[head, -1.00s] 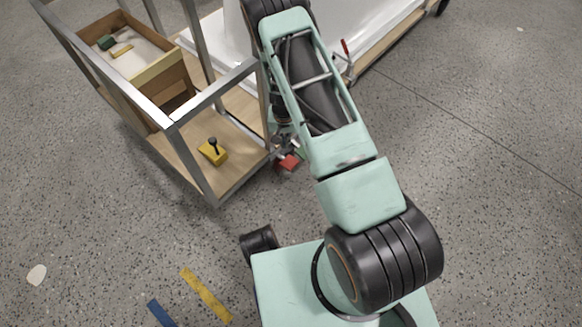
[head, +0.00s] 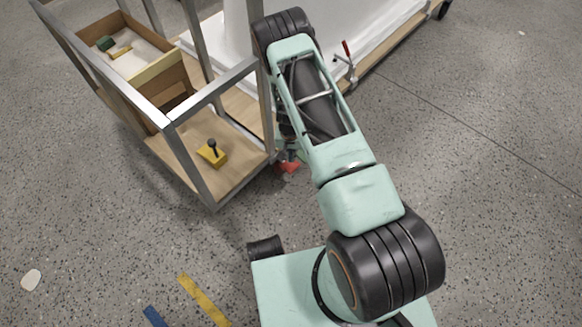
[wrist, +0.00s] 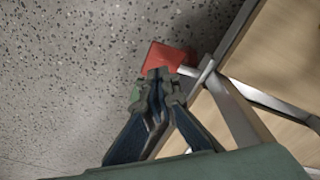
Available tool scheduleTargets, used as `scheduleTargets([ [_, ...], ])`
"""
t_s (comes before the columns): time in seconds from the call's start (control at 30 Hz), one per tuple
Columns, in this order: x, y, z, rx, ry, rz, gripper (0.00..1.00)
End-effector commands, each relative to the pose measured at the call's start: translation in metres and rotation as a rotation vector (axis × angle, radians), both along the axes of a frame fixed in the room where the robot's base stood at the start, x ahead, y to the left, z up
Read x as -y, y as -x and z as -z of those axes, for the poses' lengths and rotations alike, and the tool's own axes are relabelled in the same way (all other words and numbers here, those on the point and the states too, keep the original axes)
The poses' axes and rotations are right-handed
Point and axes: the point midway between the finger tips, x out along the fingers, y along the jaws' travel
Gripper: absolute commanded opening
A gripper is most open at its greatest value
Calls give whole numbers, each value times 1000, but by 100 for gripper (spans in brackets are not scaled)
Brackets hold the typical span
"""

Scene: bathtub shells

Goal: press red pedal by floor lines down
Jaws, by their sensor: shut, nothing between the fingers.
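The red pedal (head: 288,167) sticks out on a short bar from the lower frame of the metal-and-wood cart, low over the floor. In the wrist view the red pedal (wrist: 168,56) is a flat red plate just beyond my fingertips. My gripper (wrist: 156,82) is shut and empty, its tips at the pedal's near edge and seeming to overlap it. I cannot tell whether they touch. In the head view my arm hides most of the gripper, and its end partly covers the pedal.
The cart's metal post (head: 190,165) and wooden shelf (head: 235,180) stand left of the pedal. A yellow block with a black lever (head: 212,153) sits on the shelf. Yellow (head: 203,299) and blue (head: 155,316) floor lines lie at lower left. A red-handled clamp (head: 348,60) is behind.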

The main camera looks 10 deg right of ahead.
Motion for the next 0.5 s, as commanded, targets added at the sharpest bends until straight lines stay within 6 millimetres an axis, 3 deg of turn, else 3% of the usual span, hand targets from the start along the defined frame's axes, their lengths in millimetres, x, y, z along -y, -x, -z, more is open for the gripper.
scheduleTargets([
  [0.3,1,-3,45,-1,1,-1,0],
  [0.5,2,-5,55,-1,1,0,0],
])
